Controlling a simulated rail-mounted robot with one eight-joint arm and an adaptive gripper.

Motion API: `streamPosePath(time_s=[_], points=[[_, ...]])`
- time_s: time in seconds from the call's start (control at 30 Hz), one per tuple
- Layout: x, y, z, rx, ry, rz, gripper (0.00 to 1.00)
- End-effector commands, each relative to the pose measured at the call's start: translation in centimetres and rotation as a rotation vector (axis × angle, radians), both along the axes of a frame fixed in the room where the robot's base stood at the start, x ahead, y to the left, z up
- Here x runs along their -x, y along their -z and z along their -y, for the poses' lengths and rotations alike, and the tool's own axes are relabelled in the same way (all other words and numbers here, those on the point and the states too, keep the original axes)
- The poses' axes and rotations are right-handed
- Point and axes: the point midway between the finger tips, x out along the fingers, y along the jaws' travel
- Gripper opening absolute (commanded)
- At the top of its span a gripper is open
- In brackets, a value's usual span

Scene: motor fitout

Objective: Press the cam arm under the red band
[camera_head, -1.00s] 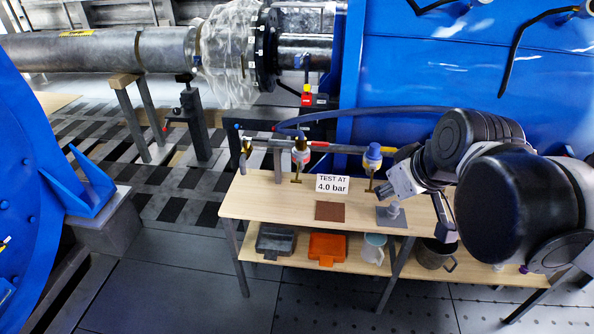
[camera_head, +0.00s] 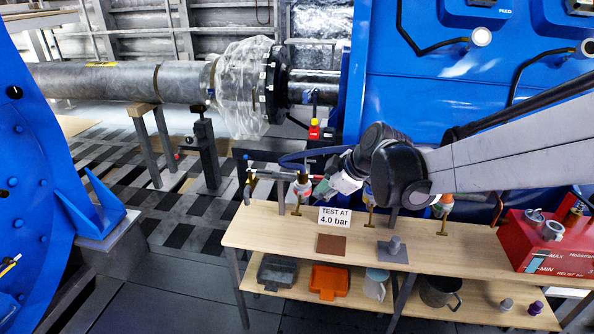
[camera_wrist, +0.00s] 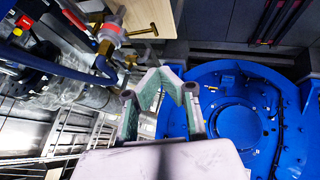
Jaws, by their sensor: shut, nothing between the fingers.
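My gripper (camera_head: 322,192) is shut and empty in the head view, beside the manifold above the bench's back edge. A white and red fitting (camera_head: 302,187) on the manifold is just left of the gripper tip, with a brass tap below it. In the wrist view the gripper fingers (camera_wrist: 162,75) point up the picture. A brass fitting with a red band (camera_wrist: 111,32) and a blue hose is up and left of them, apart from the fingers. I cannot make out the cam arm under the band clearly in either view.
The bench (camera_head: 255,235) holds a "TEST AT 4.0 bar" sign (camera_head: 334,218), a brown pad (camera_head: 330,244) and a grey plate with a knob (camera_head: 393,250). A red pump tank (camera_head: 535,245) stands at right. Another brass tap (camera_head: 443,213) hangs from the manifold at right.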

Motion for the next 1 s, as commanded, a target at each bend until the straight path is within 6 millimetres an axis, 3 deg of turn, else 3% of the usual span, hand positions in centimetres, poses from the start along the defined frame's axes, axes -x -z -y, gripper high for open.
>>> streamPosePath(time_s=[0.2, 0.77, 1.0], points=[[-2.0, 1.2, -1.3, 0.011, -0.098, 0.041, 0.0], [-2.4, 1.8, -1.7, 0.014, -0.122, 0.051, 0.0], [-3.4, 3.6, -2.9, 0.013, -0.123, 0.05, 0.0]])
